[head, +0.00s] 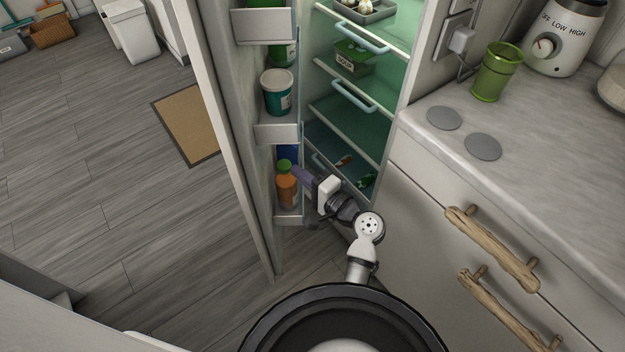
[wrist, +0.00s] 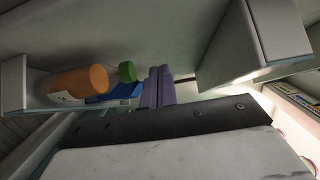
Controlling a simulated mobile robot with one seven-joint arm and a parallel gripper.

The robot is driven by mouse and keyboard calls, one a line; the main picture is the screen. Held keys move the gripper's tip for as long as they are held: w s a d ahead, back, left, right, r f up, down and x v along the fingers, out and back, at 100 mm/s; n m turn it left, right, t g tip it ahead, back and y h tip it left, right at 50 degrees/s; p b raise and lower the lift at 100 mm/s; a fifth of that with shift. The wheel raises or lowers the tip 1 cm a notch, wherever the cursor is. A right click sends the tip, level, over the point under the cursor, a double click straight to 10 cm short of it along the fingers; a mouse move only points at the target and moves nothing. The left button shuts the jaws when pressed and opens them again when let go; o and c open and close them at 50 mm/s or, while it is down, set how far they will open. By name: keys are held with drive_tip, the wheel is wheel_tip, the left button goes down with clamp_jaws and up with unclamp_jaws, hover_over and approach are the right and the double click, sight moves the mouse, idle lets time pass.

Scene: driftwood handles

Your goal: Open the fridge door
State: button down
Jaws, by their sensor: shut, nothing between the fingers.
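The fridge door (head: 216,110) stands open, swung out to the left of the fridge interior (head: 330,100), with its shelved inner side facing right. My gripper (head: 297,171) is at the inner side of the door, close to the lower door shelf. Its purple fingers are shut and empty. In the wrist view the fingers (wrist: 157,88) lie together near the door's inner panel (wrist: 190,40), beside an orange bottle (wrist: 80,83) with a green cap. I cannot tell whether the fingers touch the door. The door's outer handle is hidden.
Door shelves hold a teal tub (head: 277,92) and the orange bottle (head: 286,192). Wire-fronted fridge shelves carry a green soup container (head: 353,57). A counter (head: 540,140) and drawers with driftwood handles (head: 492,247) stand to the right. Open floor (head: 130,230) lies left of the door.

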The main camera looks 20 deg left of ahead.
sight(264, 159)
drive_tip(key=a, duration=0.1)
drive_tip(key=a+p, duration=0.1)
drive_tip(key=a, duration=0.3)
drive_tip(key=shift+w+a+r+p, duration=0.1)
drive_tip(key=shift+w+a+p, duration=0.15)
drive_tip(key=shift+w+p, duration=0.05)
drive_tip(key=shift+s+a, duration=0.1)
drive_tip(key=shift+a, duration=0.45)
